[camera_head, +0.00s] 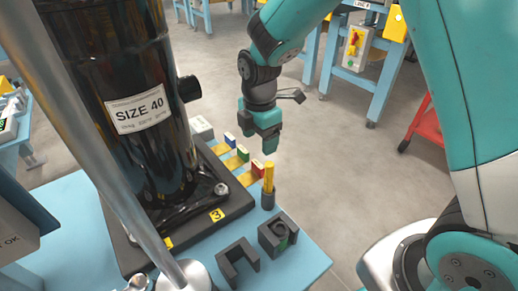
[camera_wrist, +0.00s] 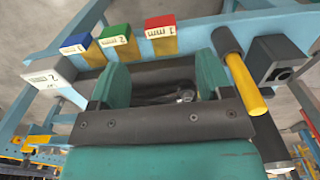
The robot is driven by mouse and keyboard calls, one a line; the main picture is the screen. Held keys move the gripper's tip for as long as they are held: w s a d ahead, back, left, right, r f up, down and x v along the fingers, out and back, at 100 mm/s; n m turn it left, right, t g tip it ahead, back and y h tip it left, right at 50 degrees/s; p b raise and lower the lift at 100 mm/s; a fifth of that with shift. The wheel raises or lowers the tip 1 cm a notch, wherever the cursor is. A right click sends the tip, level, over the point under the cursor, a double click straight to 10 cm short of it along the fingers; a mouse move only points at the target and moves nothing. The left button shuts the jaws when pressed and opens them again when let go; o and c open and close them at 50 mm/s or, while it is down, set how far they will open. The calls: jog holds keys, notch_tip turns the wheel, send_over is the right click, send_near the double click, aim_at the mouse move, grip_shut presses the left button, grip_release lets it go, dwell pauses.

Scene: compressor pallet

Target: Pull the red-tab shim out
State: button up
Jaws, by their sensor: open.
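The red-tab shim (camera_head: 258,168) sticks out from the edge of the dark base under the black compressor. In the wrist view its red tab (camera_wrist: 160,22), marked 1 mm, sits at top centre, beyond the fingertips. My gripper (camera_head: 267,145) is open and empty, in the air above and just behind the shim tabs. The wrist view shows the two teal fingers apart (camera_wrist: 162,80), with nothing between them. The green-tab shim (camera_wrist: 115,33) and blue-tab shim (camera_wrist: 75,42) stand in a row left of the red one. The shims' inner ends are hidden under the base.
A yellow-handled tool (camera_head: 268,180) stands upright in a dark holder close beside the red tab. Black blocks (camera_head: 238,262) are on the blue pallet's front corner. The tall compressor (camera_head: 125,100) fills the left. A white block (camera_head: 201,127) lies past the blue tab.

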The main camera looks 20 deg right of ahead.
notch_tip(320, 180, up, 8)
jog(key=p, duration=0.2)
jog(key=shift+f, duration=0.15)
jog(key=s+a+r+m+y, duration=0.1)
jog(key=s+r+m, duration=0.2)
jog(key=s+m, duration=0.35)
jog(key=s+a+r+m+y, duration=0.1)
jog(key=s+r+m+y, duration=0.2)
jog(key=s, duration=0.6)
jog(key=s+a+r+m, duration=0.1)
jog(key=s+r+m, duration=0.35)
jog(key=s, duration=0.25)
notch_tip(320, 180, up, 29)
jog(key=p, duration=3)
jog(key=shift+s+a, duration=0.15)
